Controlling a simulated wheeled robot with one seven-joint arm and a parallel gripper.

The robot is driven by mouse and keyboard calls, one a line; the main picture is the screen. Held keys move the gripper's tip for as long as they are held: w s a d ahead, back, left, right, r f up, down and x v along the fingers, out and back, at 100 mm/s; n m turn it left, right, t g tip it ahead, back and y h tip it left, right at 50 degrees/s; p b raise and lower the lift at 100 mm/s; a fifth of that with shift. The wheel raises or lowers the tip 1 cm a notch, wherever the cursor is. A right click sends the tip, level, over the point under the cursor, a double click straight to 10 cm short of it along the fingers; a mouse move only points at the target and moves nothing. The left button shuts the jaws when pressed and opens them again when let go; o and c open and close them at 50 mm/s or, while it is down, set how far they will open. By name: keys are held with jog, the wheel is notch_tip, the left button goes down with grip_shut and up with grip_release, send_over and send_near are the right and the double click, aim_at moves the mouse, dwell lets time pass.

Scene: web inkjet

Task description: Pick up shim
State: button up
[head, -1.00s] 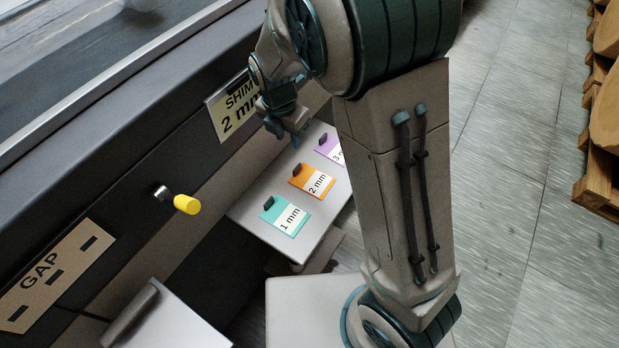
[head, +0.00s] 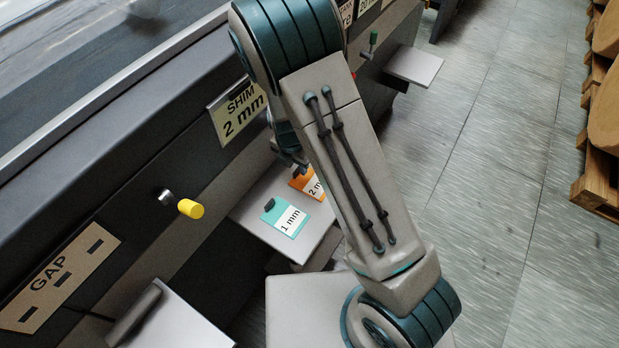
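The orange shim (head: 306,184) lies on a small grey shelf (head: 268,232) on the machine's side. Part of its "2 mm" label shows; my arm hides its right side. The teal shim (head: 285,218), labelled "1 mm" and with a dark grip tab, lies nearer on the same shelf. The purple shim is hidden behind my arm. My gripper (head: 296,163) is mostly hidden by my own arm. Its tip shows just above the far edge of the orange shim; I cannot tell whether it touches or how far its fingers are apart.
A sign (head: 238,110) reads "SHIM 2 mm". A yellow knob (head: 190,208) sticks out from the machine beside a "GAP" plate (head: 60,277). Another shelf (head: 414,66) is at the back. Wooden pallets (head: 597,170) stand at right; the floor between is clear.

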jog(key=shift+w+f, duration=0.1)
jog(key=shift+f, duration=0.7)
grip_shut()
jog(key=shift+r, duration=0.1)
